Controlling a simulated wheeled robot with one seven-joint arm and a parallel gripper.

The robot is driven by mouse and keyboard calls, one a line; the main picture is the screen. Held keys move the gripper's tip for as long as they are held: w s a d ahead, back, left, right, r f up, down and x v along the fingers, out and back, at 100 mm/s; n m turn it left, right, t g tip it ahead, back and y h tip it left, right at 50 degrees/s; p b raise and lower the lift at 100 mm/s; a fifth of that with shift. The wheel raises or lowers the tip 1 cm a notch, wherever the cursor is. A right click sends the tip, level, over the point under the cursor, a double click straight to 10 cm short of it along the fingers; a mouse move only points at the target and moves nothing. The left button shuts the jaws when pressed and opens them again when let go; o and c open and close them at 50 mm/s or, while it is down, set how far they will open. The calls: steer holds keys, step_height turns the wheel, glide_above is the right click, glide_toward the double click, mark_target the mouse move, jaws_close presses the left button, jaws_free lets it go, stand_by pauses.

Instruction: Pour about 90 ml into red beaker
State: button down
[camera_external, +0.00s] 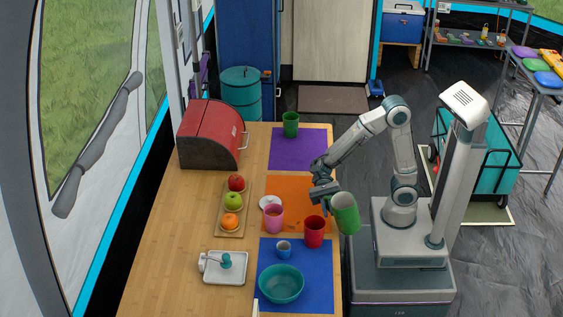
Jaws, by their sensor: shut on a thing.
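The red beaker (314,233) stands upright near the right edge of the table, at the lower edge of the orange mat. My gripper (328,194) is shut on a large green container (347,219), just right of and above the red beaker. The container looks slightly tilted, with its open top up. It is held at the table's right edge, apart from the mats. No stream of liquid shows. I cannot tell what is in the green container or how full the red beaker is.
A pink cup (273,219) and a white saucer (268,202) are left of the red beaker. A small blue cup (284,250) and teal bowl (281,286) are below. A green cup (290,126) stands on the purple mat (298,154). A fruit board (231,211) lies left.

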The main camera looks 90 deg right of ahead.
mark_target(334, 206)
steer(key=m+p, duration=0.1)
steer(key=p, duration=0.3)
steer(key=shift+w+a+r+m+h+p, duration=0.1)
steer(key=shift+w+r+m+h+p, duration=0.1)
steer(key=shift+w+m+h+p, duration=0.15)
steer(key=p, duration=0.3)
steer(key=r+m+p, duration=0.1)
steer(key=p, duration=0.1)
steer(key=shift+w+a+m+g+h+p, duration=0.15)
steer(key=shift+w+m+g+h+p, duration=0.1)
steer(key=shift+g+p, duration=0.15)
steer(key=shift+s+m+p, duration=0.1)
steer(key=shift+m+p, duration=0.2)
steer(key=shift+p, duration=0.45)
steer(key=m+p, duration=0.1)
steer(key=p, duration=0.4)
steer(key=s+m+g+h+p, duration=0.1)
steer(key=m+p, duration=0.1)
steer(key=p, duration=0.3)
steer(key=shift+s+d+r+h, duration=0.15)
steer(key=shift+s+d+h, duration=0.05)
steer(key=shift+d+h, duration=0.15)
steer(key=p, duration=0.2)
steer(key=m+p, duration=0.1)
steer(key=shift+s+d+r+g+p, duration=0.1)
steer(key=shift+s+r+g+p, duration=0.2)
steer(key=shift+p, duration=0.1)
steer(key=shift+m+p, duration=0.3)
steer(key=shift+m, duration=0.1)
